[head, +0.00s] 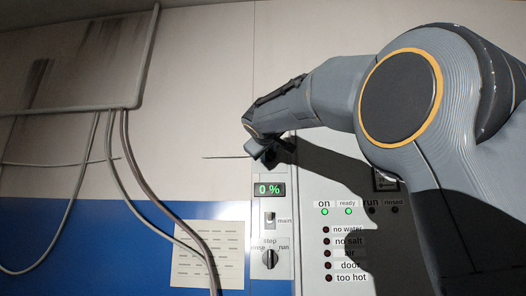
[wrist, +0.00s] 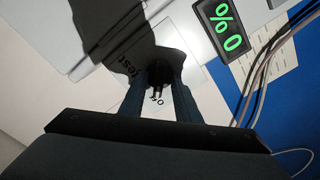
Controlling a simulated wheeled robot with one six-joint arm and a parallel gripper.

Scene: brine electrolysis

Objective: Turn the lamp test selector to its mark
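The lamp test selector (wrist: 158,74) is a small dark knob on a pale plate in the wrist view. Part of the word "test" shows beside it, and another label by it is partly covered. My gripper (wrist: 159,78) has its two fingers apart, one on each side of the knob. Shadow hides whether the fingers touch it. In the head view my gripper (head: 264,150) is at the panel above the 0 % display, and it hides the selector. The knob's pointer and the mark cannot be made out.
The green 0 % display (head: 269,190) sits just below my gripper. Under it are the main switch (head: 270,219) and a rinse-stop-run knob (head: 270,259). Indicator lamps (head: 327,250) line the panel at right. Grey cables (head: 150,205) hang at left by a paper sheet (head: 226,236).

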